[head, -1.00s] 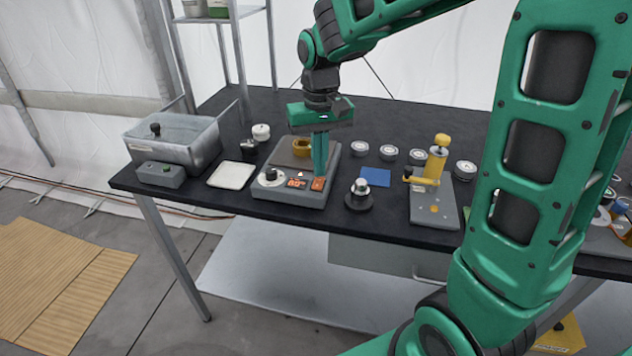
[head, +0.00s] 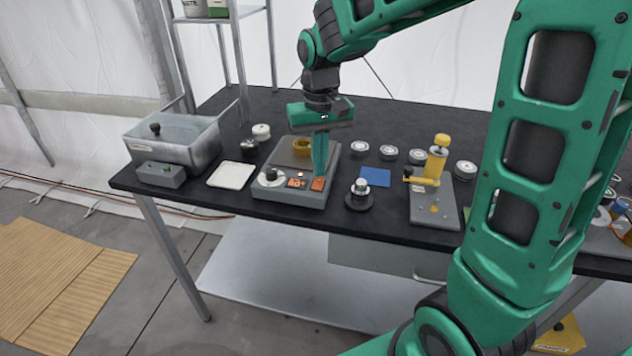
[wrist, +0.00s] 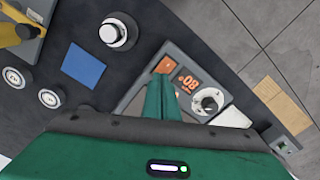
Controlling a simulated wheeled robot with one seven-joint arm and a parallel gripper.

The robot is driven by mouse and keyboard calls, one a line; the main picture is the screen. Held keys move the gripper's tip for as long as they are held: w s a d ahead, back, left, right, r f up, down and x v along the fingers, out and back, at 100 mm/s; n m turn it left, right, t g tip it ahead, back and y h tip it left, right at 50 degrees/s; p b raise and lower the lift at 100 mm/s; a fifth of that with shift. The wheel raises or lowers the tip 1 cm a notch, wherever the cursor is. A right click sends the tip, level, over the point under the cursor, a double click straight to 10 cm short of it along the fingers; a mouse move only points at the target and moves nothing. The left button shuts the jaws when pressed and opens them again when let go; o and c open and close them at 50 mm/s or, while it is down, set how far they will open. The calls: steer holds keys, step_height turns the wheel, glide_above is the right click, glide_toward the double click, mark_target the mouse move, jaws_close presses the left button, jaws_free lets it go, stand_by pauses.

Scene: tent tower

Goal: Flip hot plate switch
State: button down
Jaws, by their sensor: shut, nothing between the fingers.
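The hot plate (head: 262,193) stands near the table's front edge, left of centre. Its front panel has a white dial with a black knob (head: 271,174), a lit orange display (head: 297,183) and an orange-red switch (head: 318,184) at the right. The wrist view also shows the display (wrist: 187,83), the knob (wrist: 208,101) and part of the switch (wrist: 167,66). My gripper (head: 319,174) is shut and empty, pointing down, with its fingertips at the switch. The fingers hide part of the switch, and I cannot tell whether they touch it.
A white tray (head: 232,175) and a metal basin (head: 172,140) lie left of the hot plate. A black-based round device (head: 359,194), a blue square (head: 376,177) and a yellow press (head: 434,165) stand to the right. Several round tins line the back.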

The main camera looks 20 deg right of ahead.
steer(key=shift+f, duration=0.7)
stand_by(0.6)
steer(key=shift+r, duration=0.15)
step_height(320, 180, up, 7)
stand_by(0.8)
stand_by(0.3)
steer(key=s+d+f+m, duration=0.2)
steer(key=s+d, duration=0.6)
steer(key=s, duration=0.5)
steer(key=s+d+f+m, duration=0.3)
steer(key=s+d, duration=0.5)
steer(key=s, duration=0.5)
steer(key=shift+d+f, duration=0.25)
steer(key=shift+f, duration=0.15)
